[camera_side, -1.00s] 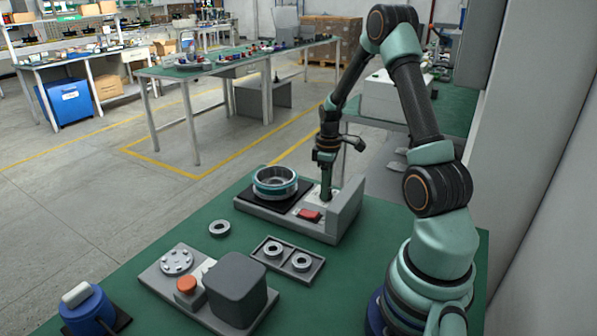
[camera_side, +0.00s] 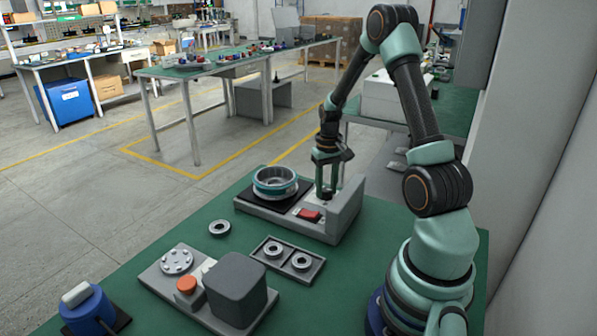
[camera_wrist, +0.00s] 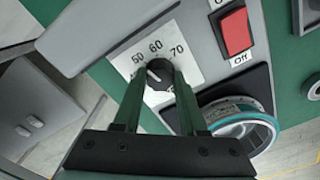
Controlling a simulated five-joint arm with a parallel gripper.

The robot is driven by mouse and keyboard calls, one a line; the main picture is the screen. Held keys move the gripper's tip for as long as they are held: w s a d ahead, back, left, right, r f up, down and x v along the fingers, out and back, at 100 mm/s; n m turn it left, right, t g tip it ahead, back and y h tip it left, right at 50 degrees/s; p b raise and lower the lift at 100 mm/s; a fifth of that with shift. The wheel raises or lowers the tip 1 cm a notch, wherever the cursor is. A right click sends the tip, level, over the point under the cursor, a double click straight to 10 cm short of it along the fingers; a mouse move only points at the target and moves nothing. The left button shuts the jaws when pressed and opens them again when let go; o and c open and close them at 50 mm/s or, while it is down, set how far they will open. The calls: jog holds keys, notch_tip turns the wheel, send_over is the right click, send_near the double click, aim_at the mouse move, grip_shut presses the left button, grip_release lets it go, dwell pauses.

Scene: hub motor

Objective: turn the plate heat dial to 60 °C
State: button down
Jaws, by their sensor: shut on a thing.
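The plate heat dial (camera_wrist: 158,74) is a small black knob on a white scale plate. The numbers 50, 60 and 70 can be read in the wrist view; others are covered by my fingers. A pale mark shows on the knob's left side, away from the 60; I cannot tell its exact reading. My gripper (camera_wrist: 159,72) points down with its two green fingers on either side of the knob, shut on it. In the side view my gripper (camera_side: 326,194) stands on the heater unit (camera_side: 345,211), and its fingers hide the dial.
A red On/Off switch (camera_wrist: 236,32) sits close to the dial. A round metal ring part with a teal band (camera_side: 275,182) rests on the black plate beside it. A grey two-pocket tray (camera_side: 288,261), a loose ring (camera_side: 219,227) and a fixture with an orange button (camera_side: 186,284) stand nearer.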

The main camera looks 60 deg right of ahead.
aim_at(326, 189)
jog(key=m, duration=0.3)
jog(key=shift+m, duration=0.3)
jog(key=shift+r+m, duration=0.1)
jog(key=shift+m, duration=1.8)
jog(key=shift+c, duration=2.3)
grip_release()
notch_tip(326, 189, up, 12)
